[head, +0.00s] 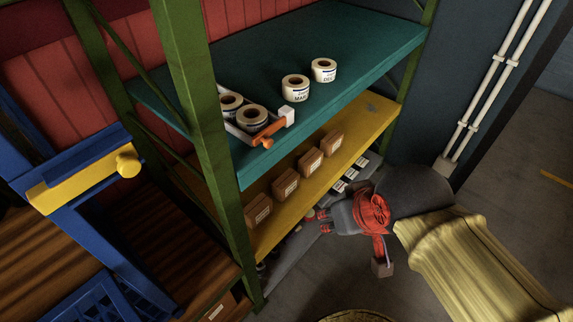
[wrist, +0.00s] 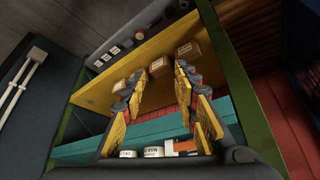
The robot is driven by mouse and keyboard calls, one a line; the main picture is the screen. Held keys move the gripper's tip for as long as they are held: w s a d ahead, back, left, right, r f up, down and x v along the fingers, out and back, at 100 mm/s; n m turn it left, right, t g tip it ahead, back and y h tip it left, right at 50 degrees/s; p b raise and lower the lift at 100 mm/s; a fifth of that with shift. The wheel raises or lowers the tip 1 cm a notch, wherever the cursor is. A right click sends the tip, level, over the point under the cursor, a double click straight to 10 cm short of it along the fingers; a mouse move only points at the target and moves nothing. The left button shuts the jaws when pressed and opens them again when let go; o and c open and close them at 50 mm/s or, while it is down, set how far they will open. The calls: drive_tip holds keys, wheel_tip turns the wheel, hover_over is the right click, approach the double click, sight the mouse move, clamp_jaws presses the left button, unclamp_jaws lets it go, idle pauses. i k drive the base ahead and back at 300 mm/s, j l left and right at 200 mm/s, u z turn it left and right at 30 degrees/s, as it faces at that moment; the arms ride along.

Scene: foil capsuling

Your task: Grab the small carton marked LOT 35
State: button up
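Several small brown cartons stand in a row on the yellow shelf (head: 372,110). From front to back in the head view they are the nearest carton (head: 258,210), a second (head: 286,184), a third (head: 310,161) and the farthest (head: 332,143). Each bears a pale label too small to read, so I cannot tell which is LOT 35. My gripper (head: 319,221) is beside the rack, to the right of the row and apart from it. In the wrist view my gripper (wrist: 159,74) is open and empty, with a carton (wrist: 160,67) showing between the fingers and another (wrist: 187,50) beyond.
The teal shelf (head: 360,40) above holds label rolls (head: 296,88) and a tray with an orange handle (head: 268,132). Green rack posts (head: 200,110) frame the shelves. A grey lower shelf (head: 285,262) carries white-labelled items. A blue frame (head: 85,190) stands at left; open floor lies at right.

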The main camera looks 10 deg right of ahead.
sight(309, 163)
drive_tip(key=z, duration=0.3)
drive_tip(key=i+l+u, duration=0.8)
drive_tip(key=i+j, duration=0.05)
drive_tip(key=j, duration=0.05)
